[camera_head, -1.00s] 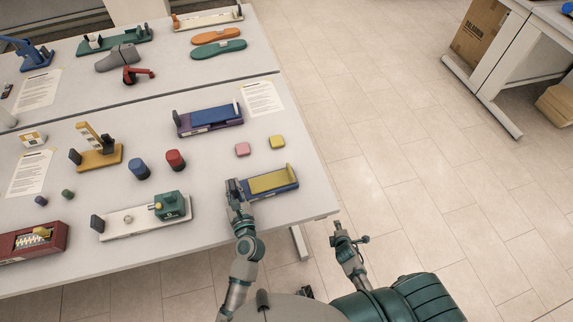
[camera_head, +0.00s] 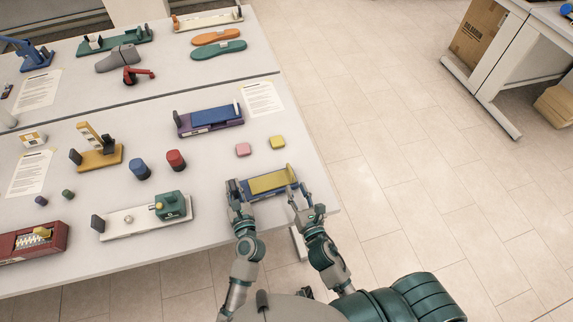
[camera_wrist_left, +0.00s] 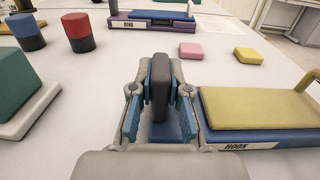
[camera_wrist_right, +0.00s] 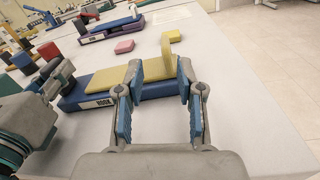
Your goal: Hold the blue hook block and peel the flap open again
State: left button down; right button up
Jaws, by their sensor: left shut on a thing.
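The blue hook block (camera_head: 272,195) lies near the table's right front edge, with a yellow flap (camera_head: 266,184) lying flat along its top. The flap's upright yellow tab (camera_wrist_right: 167,46) stands at the right end. In the left wrist view, my left gripper (camera_wrist_left: 160,68) is shut on the block's dark grey end post (camera_wrist_left: 160,95), left of the flap. My right gripper (camera_head: 299,189) is open at the block's right end. In the right wrist view, its spread fingers (camera_wrist_right: 158,72) frame the tab's end of the block, with nothing seen gripped.
A pink block (camera_head: 243,149) and a small yellow block (camera_head: 277,142) lie behind the hook block. A purple-and-blue device (camera_head: 209,119) stands farther back. A white device with a green block (camera_head: 172,207) is to the left. The table edge is close on the right.

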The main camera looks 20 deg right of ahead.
aim_at(287, 165)
jog(key=w, duration=1)
jog(key=shift+w+f, duration=0.1)
jog(key=shift+w, duration=0.25)
grip_shut()
jog(key=shift+a, duration=0.1)
